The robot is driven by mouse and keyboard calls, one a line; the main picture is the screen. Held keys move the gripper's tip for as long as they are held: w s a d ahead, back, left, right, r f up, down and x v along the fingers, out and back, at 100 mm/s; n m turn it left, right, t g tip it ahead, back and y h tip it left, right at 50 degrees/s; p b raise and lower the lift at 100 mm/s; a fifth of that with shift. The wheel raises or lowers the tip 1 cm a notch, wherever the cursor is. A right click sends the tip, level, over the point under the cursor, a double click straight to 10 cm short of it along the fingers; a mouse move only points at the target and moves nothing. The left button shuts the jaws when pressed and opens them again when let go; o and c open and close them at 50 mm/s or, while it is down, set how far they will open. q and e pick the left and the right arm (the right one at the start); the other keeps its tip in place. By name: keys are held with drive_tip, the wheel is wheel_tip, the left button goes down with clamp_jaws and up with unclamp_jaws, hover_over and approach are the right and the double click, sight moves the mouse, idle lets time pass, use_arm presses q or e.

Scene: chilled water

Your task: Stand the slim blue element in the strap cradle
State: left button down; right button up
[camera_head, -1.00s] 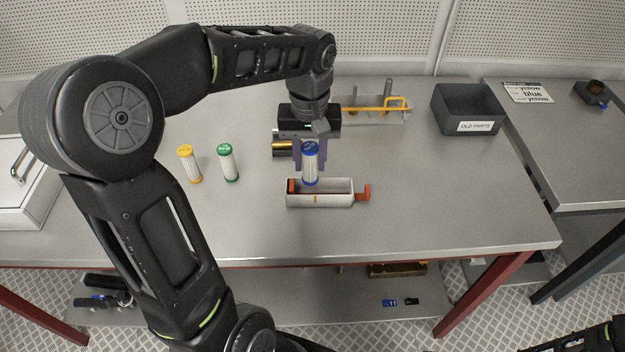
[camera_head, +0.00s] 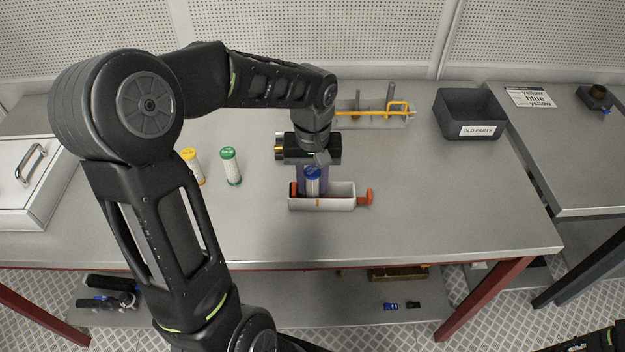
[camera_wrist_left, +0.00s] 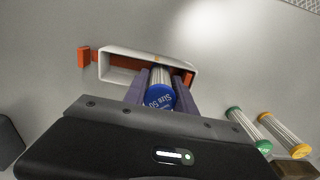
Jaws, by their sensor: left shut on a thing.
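The slim blue element (camera_head: 313,173), a white pleated cylinder with a blue cap, is upright between the fingers of my left gripper (camera_head: 313,186), which is shut on it. The strap cradle (camera_head: 335,203) is a white open trough with orange at its ends and an orange tab on the right. The element's lower part is hidden behind the cradle's front wall in the head view. In the left wrist view the element (camera_wrist_left: 160,98) reaches into the cradle (camera_wrist_left: 117,54) opening; whether it touches the floor cannot be told. My right gripper is not in view.
A yellow-capped element (camera_head: 194,167) and a green-capped element (camera_head: 230,167) stand left of the cradle. A grey OLD PARTS bin (camera_head: 470,115) is at the back right. A yellow-handled fixture (camera_head: 375,113) stands behind. The bench right of the cradle is clear.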

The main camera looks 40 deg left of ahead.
use_arm(q)
drive_tip(key=shift+f, duration=0.25)
drive_tip(key=c, duration=1.3)
unclamp_jaws()
drive_tip(key=shift+r, duration=0.15)
wheel_tip(320, 180, up, 12)
drive_tip(key=shift+r, duration=0.1)
